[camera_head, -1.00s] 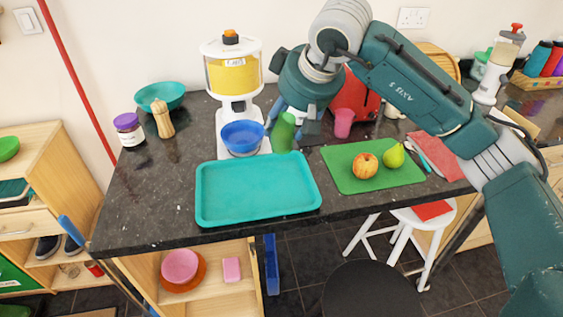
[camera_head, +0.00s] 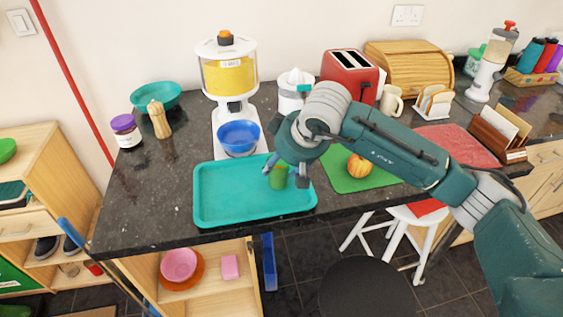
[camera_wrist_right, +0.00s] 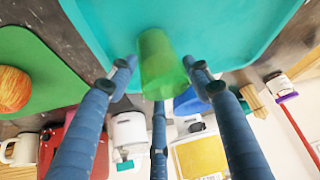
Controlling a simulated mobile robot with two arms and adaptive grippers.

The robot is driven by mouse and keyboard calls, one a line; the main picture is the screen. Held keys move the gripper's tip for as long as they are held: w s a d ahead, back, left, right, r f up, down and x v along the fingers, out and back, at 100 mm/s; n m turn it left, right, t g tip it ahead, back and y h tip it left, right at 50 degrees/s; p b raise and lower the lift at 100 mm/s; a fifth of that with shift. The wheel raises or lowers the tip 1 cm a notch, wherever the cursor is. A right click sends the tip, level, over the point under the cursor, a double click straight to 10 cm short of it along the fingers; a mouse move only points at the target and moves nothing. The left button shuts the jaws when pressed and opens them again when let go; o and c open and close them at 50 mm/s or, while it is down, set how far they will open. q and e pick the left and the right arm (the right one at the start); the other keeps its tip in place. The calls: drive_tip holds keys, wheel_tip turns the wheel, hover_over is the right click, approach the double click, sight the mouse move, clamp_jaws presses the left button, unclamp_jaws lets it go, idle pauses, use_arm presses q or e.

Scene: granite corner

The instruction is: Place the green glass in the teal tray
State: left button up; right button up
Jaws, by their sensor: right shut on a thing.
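The green glass (camera_head: 278,178) is between the fingers of my right gripper (camera_head: 287,172), over the right part of the teal tray (camera_head: 225,215). In the right wrist view the green glass (camera_wrist_right: 160,62) sits between the blue fingers of the right gripper (camera_wrist_right: 160,88), with the teal tray (camera_wrist_right: 230,30) behind it. I cannot tell whether the glass touches the tray floor. The tray lies flat at the front of the dark counter and is otherwise empty. My left gripper is not in view.
A yellow-filled dispenser (camera_head: 229,75) with a blue bowl (camera_head: 238,135) stands behind the tray. A green board (camera_head: 345,180) with an apple (camera_head: 359,166) lies to its right, partly under my arm. A red toaster (camera_head: 350,75) stands at the back.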

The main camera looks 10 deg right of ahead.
drive_tip(key=shift+f, duration=0.1)
drive_tip(key=o, duration=1.2)
drive_tip(key=shift+r, duration=0.3)
drive_tip(key=b+v, duration=0.2)
drive_tip(key=v, duration=0.9)
drive_tip(key=shift+s+r, duration=0.2)
drive_tip(key=shift+s, duration=0.15)
